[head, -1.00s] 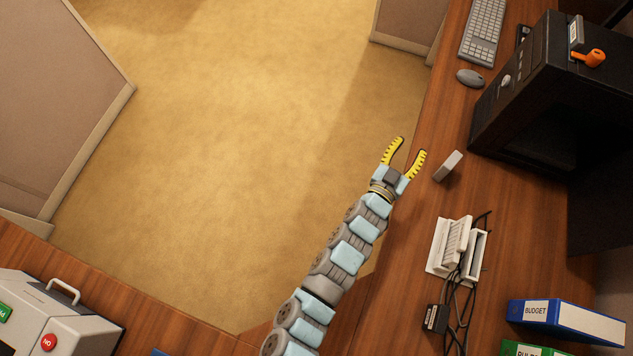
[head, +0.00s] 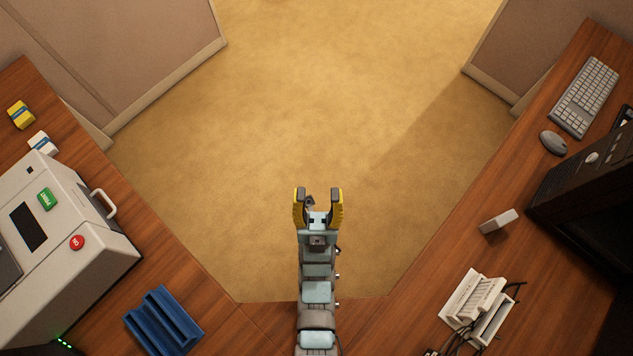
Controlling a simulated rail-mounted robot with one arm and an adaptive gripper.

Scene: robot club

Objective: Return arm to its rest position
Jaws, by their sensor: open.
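My gripper (head: 318,203) is in the lower middle of the head view, with its two yellow-and-black fingers apart and nothing between them. It points up the picture over the tan floor (head: 300,110). My arm (head: 317,292) runs straight down from it to the bottom edge, between the two wooden desks. The gripper touches nothing.
On the left desk (head: 205,290) are a grey machine (head: 85,265) with red and green buttons, a blue rack (head: 163,320), and yellow (head: 21,115) and white (head: 42,142) blocks. On the right are a white block (head: 499,221), a white device (head: 478,303), a mouse (head: 553,142) and a keyboard (head: 585,97).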

